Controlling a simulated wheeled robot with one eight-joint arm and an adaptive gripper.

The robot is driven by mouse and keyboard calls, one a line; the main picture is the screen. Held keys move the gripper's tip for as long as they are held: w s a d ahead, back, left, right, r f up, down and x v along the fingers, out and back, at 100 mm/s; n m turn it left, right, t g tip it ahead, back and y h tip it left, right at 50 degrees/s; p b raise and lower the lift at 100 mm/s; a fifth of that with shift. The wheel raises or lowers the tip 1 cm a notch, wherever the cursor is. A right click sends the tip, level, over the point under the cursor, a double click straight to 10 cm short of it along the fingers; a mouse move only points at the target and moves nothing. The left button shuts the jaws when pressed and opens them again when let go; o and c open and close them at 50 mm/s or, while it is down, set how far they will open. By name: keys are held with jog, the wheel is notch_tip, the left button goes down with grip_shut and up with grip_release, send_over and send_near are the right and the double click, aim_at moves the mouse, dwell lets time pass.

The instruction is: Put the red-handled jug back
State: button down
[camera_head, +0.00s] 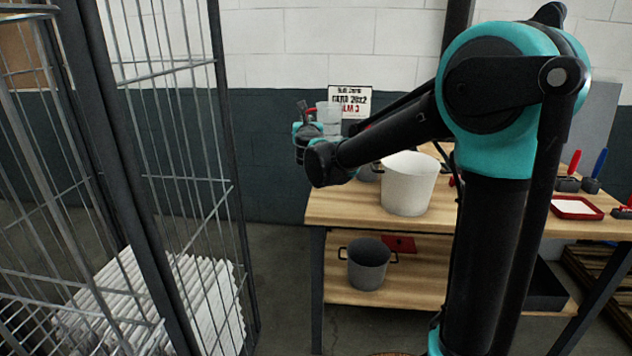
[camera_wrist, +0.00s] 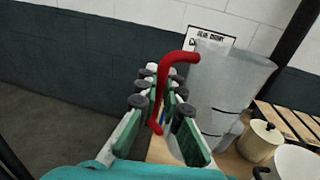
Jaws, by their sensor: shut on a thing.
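The jug (camera_wrist: 228,88) is clear and grey, with a red handle (camera_wrist: 176,62). In the wrist view the handle lies between the fingers of my gripper (camera_wrist: 164,92), which is shut on it. The jug stands roughly upright to the right of the fingers. In the head view my gripper (camera_head: 308,118) holds the jug (camera_head: 329,116) in front of the wall, above the left end of the wooden workbench (camera_head: 335,208). The jug's lower part is partly hidden by my arm in that view. The jug appears raised above the bench top.
A large white pot (camera_head: 408,184) stands on the bench. A grey pot (camera_head: 368,264) and a red item (camera_head: 399,244) are on the lower shelf. A red tray (camera_head: 577,208) sits at the right. A wire cage (camera_head: 178,130) stands at left. A sign (camera_head: 350,101) is behind the jug.

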notch_tip(320, 180, down, 18)
jog(key=shift+r, duration=0.2)
dwell(0.4)
jog(key=c, duration=1.7)
grip_release()
jog(key=s, duration=0.4)
jog(key=s+d, duration=0.1)
jog(key=s, duration=0.7)
jog(key=shift+d+r, duration=0.1)
jog(key=shift+d, duration=0.3)
